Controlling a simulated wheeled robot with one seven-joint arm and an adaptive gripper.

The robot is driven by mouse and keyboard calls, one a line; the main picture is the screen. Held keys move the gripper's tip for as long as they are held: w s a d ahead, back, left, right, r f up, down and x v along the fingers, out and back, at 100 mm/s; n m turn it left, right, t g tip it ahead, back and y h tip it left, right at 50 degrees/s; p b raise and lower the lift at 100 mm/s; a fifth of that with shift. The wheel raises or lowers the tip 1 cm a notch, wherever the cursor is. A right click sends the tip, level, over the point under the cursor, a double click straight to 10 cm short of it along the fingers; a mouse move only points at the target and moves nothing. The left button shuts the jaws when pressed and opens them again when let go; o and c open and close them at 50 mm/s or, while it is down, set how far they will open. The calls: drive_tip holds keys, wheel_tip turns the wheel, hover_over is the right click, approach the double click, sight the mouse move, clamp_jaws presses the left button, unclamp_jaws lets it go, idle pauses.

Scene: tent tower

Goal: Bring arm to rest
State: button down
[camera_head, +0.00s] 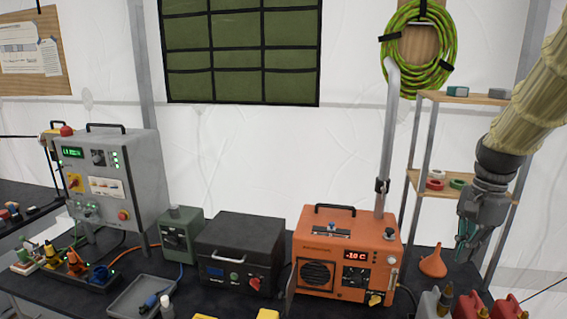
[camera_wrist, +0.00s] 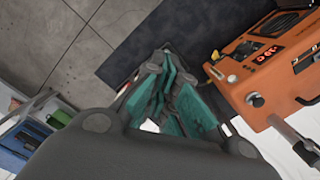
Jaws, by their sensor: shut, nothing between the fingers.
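My gripper (camera_head: 464,243) hangs at the right of the head view, pointing down, at the end of my arm in its cream fabric sleeve. It is in front of the shelf rack and to the right of the orange heater unit. In the wrist view the gripper (camera_wrist: 172,98) shows its teal finger pads close together, with nothing between them. The orange heater unit (camera_wrist: 265,62) also shows at the right of the wrist view, apart from the fingers.
The dark table (camera_head: 215,305) carries a grey control cabinet (camera_head: 140,190), a black box (camera_head: 240,235) and the orange heater unit (camera_head: 345,225). An orange funnel (camera_head: 433,262) and red and grey canisters (camera_head: 470,305) stand near my gripper. A metal rack (camera_head: 411,150) rises behind it.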

drive_tip(key=s+a+f+n+h, duration=0.1)
drive_tip(key=s+a+f+n, duration=0.1)
drive_tip(key=f, duration=0.9)
drive_tip(key=s+a+f+n, duration=0.1)
drive_tip(key=a+f+n, duration=0.1)
drive_tip(key=f, duration=0.8)
drive_tip(key=s+a+f+n+h, duration=0.1)
drive_tip(key=s+a+f+n, duration=0.1)
drive_tip(key=f, duration=0.9)
drive_tip(key=s+a+f+n+y, duration=0.1)
drive_tip(key=s+a+f+n, duration=0.4)
drive_tip(key=s+f, duration=0.6)
drive_tip(key=s+a+f+n, duration=0.3)
drive_tip(key=s+a+f, duration=0.3)
drive_tip(key=s+f, duration=0.6)
drive_tip(key=f+b, duration=0.2)
drive_tip(key=b, duration=0.1)
drive_tip(key=s+f+b, duration=0.1)
drive_tip(key=f+b, duration=0.1)
drive_tip(key=b, duration=0.2)
drive_tip(key=shift+s+a+f, duration=0.1)
drive_tip(key=shift+s+f, duration=0.05)
drive_tip(key=shift+f, duration=0.2)
